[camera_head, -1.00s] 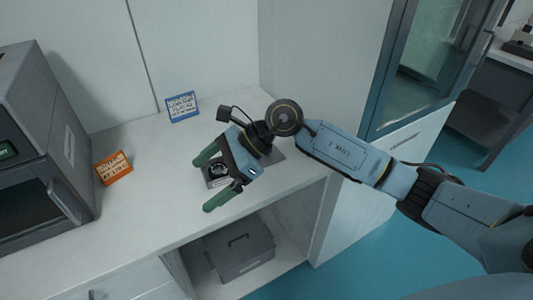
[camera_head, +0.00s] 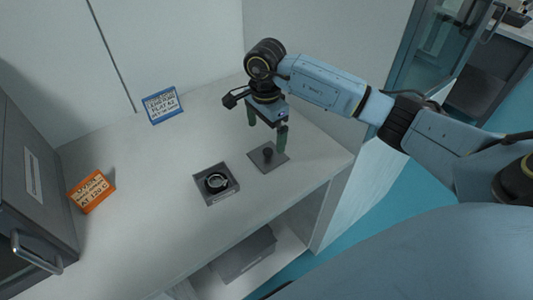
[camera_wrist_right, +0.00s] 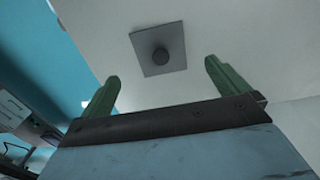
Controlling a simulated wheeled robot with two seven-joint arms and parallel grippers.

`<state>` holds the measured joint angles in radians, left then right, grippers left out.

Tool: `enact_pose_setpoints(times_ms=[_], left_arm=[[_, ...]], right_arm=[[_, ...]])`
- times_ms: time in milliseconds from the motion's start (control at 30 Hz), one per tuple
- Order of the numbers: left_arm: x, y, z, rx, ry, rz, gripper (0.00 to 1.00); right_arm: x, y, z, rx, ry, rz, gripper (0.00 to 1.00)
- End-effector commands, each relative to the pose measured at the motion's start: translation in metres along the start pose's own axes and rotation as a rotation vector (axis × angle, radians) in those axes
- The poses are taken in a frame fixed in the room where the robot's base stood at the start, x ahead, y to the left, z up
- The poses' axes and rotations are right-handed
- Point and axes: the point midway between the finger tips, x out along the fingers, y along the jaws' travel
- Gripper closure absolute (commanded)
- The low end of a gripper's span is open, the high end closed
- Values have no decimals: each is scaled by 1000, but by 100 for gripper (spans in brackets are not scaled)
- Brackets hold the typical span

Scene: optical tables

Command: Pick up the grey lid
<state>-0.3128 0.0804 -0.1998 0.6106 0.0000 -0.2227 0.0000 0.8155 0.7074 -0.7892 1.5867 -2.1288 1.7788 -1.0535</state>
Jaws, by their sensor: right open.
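The grey lid (camera_head: 264,161) is a flat square plate with a dark round knob in its middle. It lies flat on the white counter, and it also shows in the right wrist view (camera_wrist_right: 157,47). My right gripper (camera_head: 267,133) is open and empty, with its green fingertips above and just behind the lid. In the right wrist view its fingers (camera_wrist_right: 160,82) are spread wide, with the lid beyond them and between their lines. A grey square tray (camera_head: 230,194) with a dark round item inside sits just left of the lid. My left gripper is not in view.
A blue sign (camera_head: 162,105) stands at the back of the counter (camera_head: 150,220). An orange sign (camera_head: 91,191) stands beside a grey oven-like machine (camera_head: 35,180) on the left. A grey box (camera_head: 243,257) sits on the shelf below. A side wall rises behind my right gripper.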

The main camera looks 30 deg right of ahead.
Motion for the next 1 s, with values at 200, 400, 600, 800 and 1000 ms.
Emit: enact_pose_setpoints(times_ms=[200, 400, 600, 800, 1000], left_arm=[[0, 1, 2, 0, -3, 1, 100], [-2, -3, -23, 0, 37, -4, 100], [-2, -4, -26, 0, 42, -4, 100], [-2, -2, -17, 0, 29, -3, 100], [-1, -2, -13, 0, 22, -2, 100]], right_arm=[[24, 0, 0, 1, 0, 0, 0], [45, 2, 0, 2, -3, 4, 0], [72, 2, -2, 1, -2, 1, 0], [77, 1, -2, 1, -1, -2, 0], [76, 1, -2, 1, -1, -2, 13]])
